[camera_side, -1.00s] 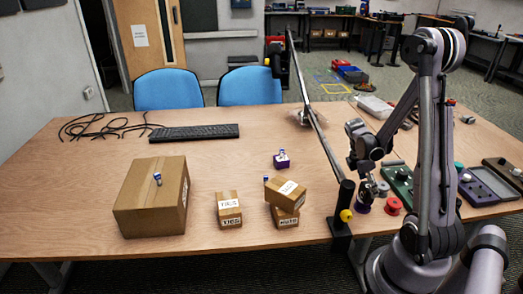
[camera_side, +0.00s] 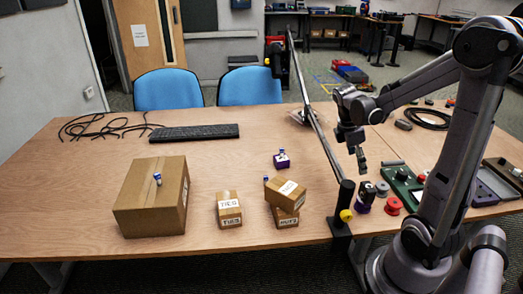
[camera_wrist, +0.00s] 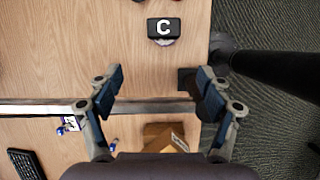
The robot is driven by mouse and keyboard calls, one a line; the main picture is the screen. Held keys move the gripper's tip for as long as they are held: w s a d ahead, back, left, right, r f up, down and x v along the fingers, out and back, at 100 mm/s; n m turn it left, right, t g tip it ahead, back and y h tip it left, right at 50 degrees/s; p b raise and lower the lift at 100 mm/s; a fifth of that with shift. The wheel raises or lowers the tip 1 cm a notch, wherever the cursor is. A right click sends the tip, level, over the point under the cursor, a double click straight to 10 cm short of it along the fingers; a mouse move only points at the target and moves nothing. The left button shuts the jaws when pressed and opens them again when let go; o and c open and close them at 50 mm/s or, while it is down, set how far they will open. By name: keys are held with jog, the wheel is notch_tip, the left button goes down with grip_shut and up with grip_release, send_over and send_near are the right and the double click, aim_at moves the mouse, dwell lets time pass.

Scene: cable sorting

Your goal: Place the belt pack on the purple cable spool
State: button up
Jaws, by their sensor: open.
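The belt pack is a small black box marked "C" (camera_wrist: 164,27) in the wrist view. In the side view it is a dark shape (camera_side: 368,190) on top of the purple cable spool (camera_side: 363,207), near the table's front edge. A purplish rim of the spool (camera_wrist: 166,42) shows under the pack's lower edge in the wrist view. My gripper (camera_side: 361,166) hangs above the pack, apart from it. In the wrist view my gripper (camera_wrist: 160,76) has its fingers spread wide, with nothing between them, and the pack lies beyond the fingertips.
A metal rail (camera_side: 318,140) ends at a black post (camera_side: 342,205) left of the spool. A red spool (camera_side: 393,206) and a green device (camera_side: 405,183) stand to the right. Cardboard boxes (camera_side: 285,205), a purple block (camera_side: 282,161) and a keyboard (camera_side: 195,132) lie left of the rail.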

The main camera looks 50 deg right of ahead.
jog(key=w+a+r+m+t+y, duration=0.1)
jog(key=w+a+r+m+t, duration=0.1)
jog(key=a, duration=0.7)
jog(key=w+a+r+m+t+y, duration=0.1)
jog(key=w+a+r+m+t, duration=0.1)
jog(key=a, duration=0.7)
jog(key=w+a+r+m+t+y, duration=0.1)
jog(key=w+a+r+m+t, duration=0.1)
jog(key=a, duration=0.7)
jog(key=w+m+t, duration=0.1)
jog(key=m+t, duration=0.1)
jog(key=t, duration=0.1)
jog(key=shift+r+m+t, duration=0.15)
jog(key=shift+m+t, duration=0.15)
